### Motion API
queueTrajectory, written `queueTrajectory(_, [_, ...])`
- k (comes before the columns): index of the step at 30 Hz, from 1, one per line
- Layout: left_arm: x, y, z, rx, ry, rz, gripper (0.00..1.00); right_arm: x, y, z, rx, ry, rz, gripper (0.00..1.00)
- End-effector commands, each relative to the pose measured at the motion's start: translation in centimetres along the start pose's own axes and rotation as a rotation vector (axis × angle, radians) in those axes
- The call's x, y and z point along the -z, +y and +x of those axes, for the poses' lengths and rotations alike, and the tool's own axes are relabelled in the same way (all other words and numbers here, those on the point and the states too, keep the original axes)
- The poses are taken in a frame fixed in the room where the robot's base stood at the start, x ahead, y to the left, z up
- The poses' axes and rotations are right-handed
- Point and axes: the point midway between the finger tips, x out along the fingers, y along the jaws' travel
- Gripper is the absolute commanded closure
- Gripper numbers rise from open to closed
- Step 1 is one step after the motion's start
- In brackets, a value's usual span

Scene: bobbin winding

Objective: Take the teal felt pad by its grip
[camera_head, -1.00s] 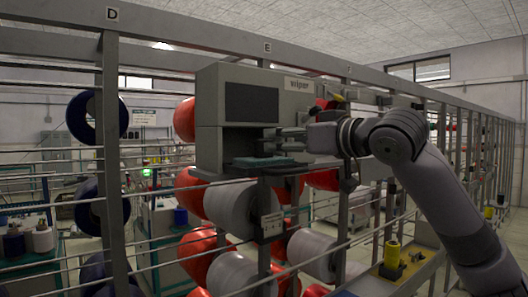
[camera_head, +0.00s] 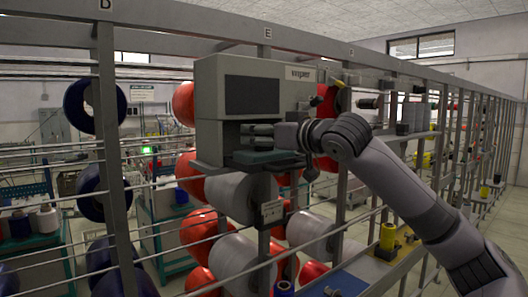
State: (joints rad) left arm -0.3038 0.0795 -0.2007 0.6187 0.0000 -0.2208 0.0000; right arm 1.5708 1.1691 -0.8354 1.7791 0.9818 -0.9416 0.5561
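The teal felt pad (camera_head: 268,157) lies flat on the ledge in the open bay of the grey box labelled "wiper" (camera_head: 212,90). My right gripper (camera_head: 250,136) reaches into this bay from the right, just above the pad. Its two dark fingers point left, one above the other, with a narrow gap between them, and I see nothing held there. The pad's grip cannot be made out; the fingers may hide it. I cannot tell whether the fingers touch the pad. My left gripper is out of view.
The wiper box is on a grey rack frame (camera_head: 112,150) with thin horizontal rails. White (camera_head: 232,192) and red spools (camera_head: 198,232) hang below and behind it. Dark blue spools (camera_head: 95,106) hang at left. A yellow spool (camera_head: 388,235) stands lower right.

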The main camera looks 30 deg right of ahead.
Motion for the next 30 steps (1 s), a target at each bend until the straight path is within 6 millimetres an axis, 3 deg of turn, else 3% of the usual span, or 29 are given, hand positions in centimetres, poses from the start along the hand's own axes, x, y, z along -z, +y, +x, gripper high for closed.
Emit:
queueTrajectory(24, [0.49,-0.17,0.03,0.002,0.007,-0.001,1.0,0.08,0.02,-0.07,0.0,0.001,0.0,0.93])
queueTrajectory(30, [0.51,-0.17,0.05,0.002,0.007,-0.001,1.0,0.08,0.02,-0.08,0.0,0.001,0.0,0.93])
